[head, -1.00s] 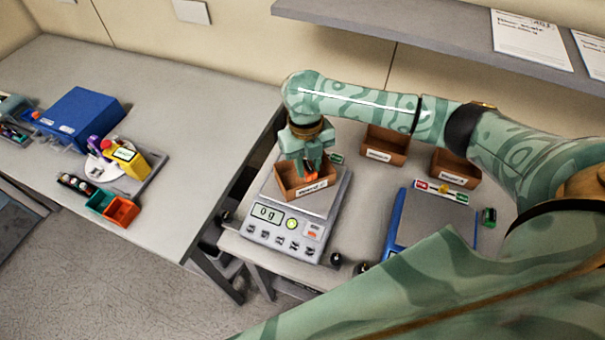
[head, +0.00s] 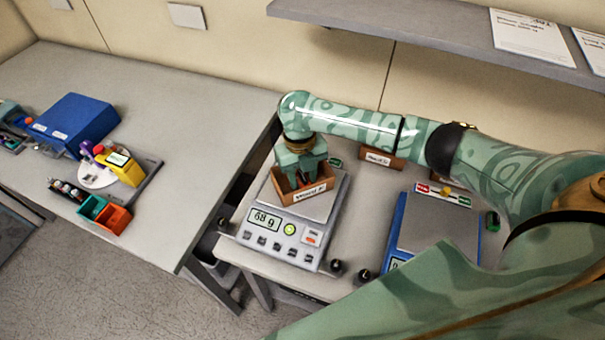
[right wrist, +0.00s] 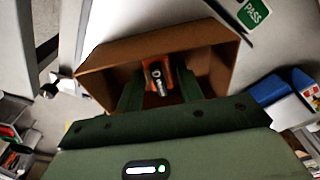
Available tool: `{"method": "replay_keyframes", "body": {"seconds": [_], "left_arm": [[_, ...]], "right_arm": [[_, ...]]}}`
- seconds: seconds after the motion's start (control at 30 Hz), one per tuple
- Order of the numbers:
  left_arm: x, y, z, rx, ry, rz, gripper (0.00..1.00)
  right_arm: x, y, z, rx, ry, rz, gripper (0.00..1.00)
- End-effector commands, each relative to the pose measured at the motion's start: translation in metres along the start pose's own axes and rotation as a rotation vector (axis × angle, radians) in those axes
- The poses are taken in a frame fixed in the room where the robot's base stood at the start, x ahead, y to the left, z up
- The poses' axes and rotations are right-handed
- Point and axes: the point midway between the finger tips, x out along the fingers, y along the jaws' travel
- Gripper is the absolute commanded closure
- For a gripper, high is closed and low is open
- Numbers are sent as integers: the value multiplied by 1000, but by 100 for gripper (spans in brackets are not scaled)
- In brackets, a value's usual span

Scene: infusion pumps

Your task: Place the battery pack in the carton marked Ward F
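The carton (head: 290,199) whose label appears to read Ward F stands on the left scale, and my right gripper (head: 304,182) reaches down into it. In the right wrist view, the orange and black battery pack (right wrist: 158,78) is inside the carton (right wrist: 110,62), low between the two fingers (right wrist: 160,92). The fingers lie close against both its sides and look shut on it. In the head view, the carton wall and fingers hide the pack. Whether it touches the carton floor is hard to see. My left gripper is not in view.
The left scale (head: 262,237) shows a non-zero reading. A second carton (head: 379,160) is behind my right arm, and a blue-sided scale (head: 432,232) is at the right. A blue box (head: 75,122) and small bins are on the left table. A shelf (head: 400,35) runs above.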

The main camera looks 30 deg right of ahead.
Motion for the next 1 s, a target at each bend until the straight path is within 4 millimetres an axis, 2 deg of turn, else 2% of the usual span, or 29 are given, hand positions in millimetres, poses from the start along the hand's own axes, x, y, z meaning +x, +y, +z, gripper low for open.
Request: {"method": "replay_keyframes", "body": {"seconds": [0.37,0.47,0.8,1.0], "left_arm": [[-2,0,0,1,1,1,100],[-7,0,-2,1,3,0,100],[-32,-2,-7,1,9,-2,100],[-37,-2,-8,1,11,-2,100]], "right_arm": [[-5,0,0,-1,-2,0,52],[-20,0,0,0,-4,0,52],[-98,0,0,-1,-3,1,52],[-121,0,0,0,0,0,52]]}}
